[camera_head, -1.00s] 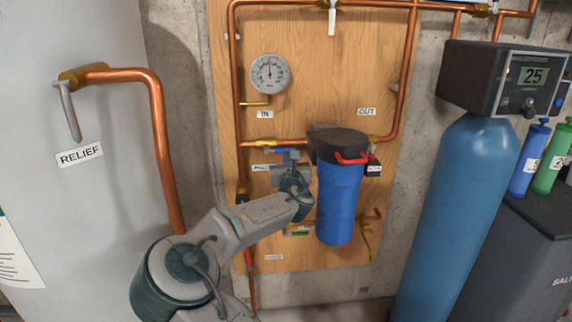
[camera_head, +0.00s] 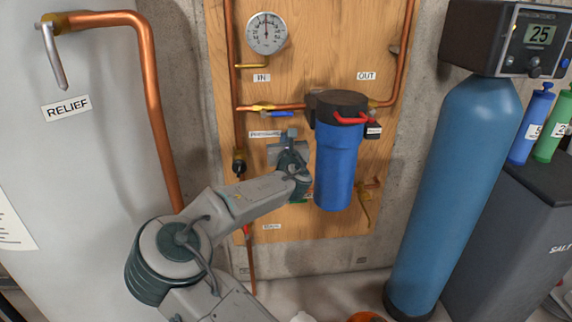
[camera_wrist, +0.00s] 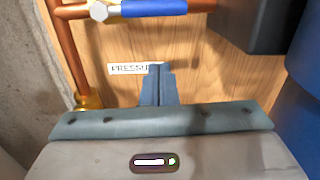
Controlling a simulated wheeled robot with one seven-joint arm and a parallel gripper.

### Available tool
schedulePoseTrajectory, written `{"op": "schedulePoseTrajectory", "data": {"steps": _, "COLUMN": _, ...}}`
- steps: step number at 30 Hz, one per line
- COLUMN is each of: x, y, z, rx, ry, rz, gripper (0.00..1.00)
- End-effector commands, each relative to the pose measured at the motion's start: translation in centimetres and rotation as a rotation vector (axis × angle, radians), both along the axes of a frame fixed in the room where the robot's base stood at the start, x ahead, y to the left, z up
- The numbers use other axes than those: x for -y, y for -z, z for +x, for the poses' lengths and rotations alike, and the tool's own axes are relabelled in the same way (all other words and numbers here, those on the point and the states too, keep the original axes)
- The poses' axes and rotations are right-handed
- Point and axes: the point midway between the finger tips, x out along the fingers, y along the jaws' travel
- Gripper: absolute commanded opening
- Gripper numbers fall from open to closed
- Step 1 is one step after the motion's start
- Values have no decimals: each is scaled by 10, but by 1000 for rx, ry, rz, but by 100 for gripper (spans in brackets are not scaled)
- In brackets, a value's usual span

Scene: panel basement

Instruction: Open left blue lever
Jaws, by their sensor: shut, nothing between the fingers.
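The blue lever (camera_head: 277,114) lies level along the copper pipe, left of the blue filter housing, above the "PRESSURE" label. It also shows in the wrist view (camera_wrist: 153,7) at the top edge, beside a round metal valve nut. My gripper (camera_head: 291,132) is shut and empty. Its fingertips (camera_wrist: 158,72) sit below the lever, over the label, apart from the lever in the wrist view. Part of the label is hidden behind the fingers.
The blue filter housing (camera_head: 337,165) with a red lever (camera_head: 349,119) stands close right of my gripper. The gauge (camera_head: 266,33) is above. A vertical copper pipe (camera_wrist: 67,50) runs on the left. The blue tank (camera_head: 455,180) is further right.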

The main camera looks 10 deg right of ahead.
Motion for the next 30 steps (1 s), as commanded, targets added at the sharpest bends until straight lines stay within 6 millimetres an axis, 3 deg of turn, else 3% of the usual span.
{"op": "schedulePoseTrajectory", "data": {"steps": 9, "x": -5, "y": -1, "z": -62, "rx": -1, "ry": -2, "rz": 2, "gripper": 0}}
{"op": "schedulePoseTrajectory", "data": {"steps": 15, "x": -6, "y": 1, "z": -87, "rx": 0, "ry": -2, "rz": 2, "gripper": 0}}
{"op": "schedulePoseTrajectory", "data": {"steps": 30, "x": -6, "y": 2, "z": -97, "rx": 0, "ry": -2, "rz": 2, "gripper": 0}}
